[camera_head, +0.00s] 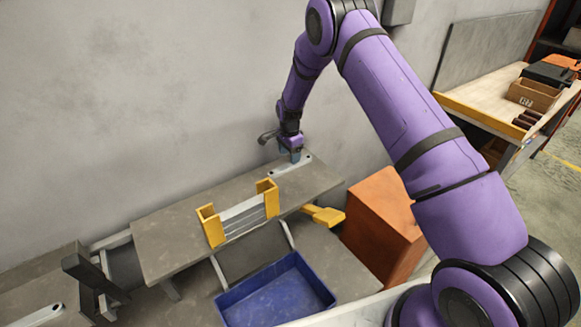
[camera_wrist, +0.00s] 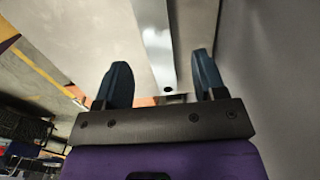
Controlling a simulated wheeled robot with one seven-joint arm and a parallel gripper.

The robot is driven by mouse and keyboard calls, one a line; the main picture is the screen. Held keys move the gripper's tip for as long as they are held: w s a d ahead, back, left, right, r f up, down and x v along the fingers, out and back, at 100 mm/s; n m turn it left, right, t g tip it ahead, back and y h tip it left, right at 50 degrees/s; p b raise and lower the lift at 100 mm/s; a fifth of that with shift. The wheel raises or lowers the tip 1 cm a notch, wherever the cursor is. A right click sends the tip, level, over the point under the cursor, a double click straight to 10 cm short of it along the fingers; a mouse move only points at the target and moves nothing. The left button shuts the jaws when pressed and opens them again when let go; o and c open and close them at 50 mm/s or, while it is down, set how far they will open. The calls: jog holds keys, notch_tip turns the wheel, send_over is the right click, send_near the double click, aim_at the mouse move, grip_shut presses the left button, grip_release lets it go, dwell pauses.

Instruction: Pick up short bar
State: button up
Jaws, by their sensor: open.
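A short flat galvanized bar (camera_head: 299,166) lies on the grey bench at its far right end, near the wall. My gripper (camera_head: 290,157) is over this bar, pointing down. In the wrist view the bar (camera_wrist: 157,42) runs from the top edge to between the two blue fingers, with a dark hole near its close end. My gripper (camera_wrist: 162,76) is open, with a gap to the bar on either side. I cannot tell the height of the fingertips above the bench.
A yellow rack (camera_head: 209,226) holding several bars stands on the grey bench (camera_head: 165,235). A blue bin (camera_head: 275,290) is in front, an orange box (camera_head: 383,225) at the right. Another bar (camera_head: 42,314) lies lower left. The wall is close behind my gripper.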

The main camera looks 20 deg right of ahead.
aim_at(291, 166)
notch_tip(291, 166, down, 4)
jog(key=shift+d+f, duration=0.15)
jog(key=shift+f, duration=0.1)
jog(key=c, duration=1.1)
jog(key=shift+c, duration=0.2)
jog(key=shift+r, duration=0.15)
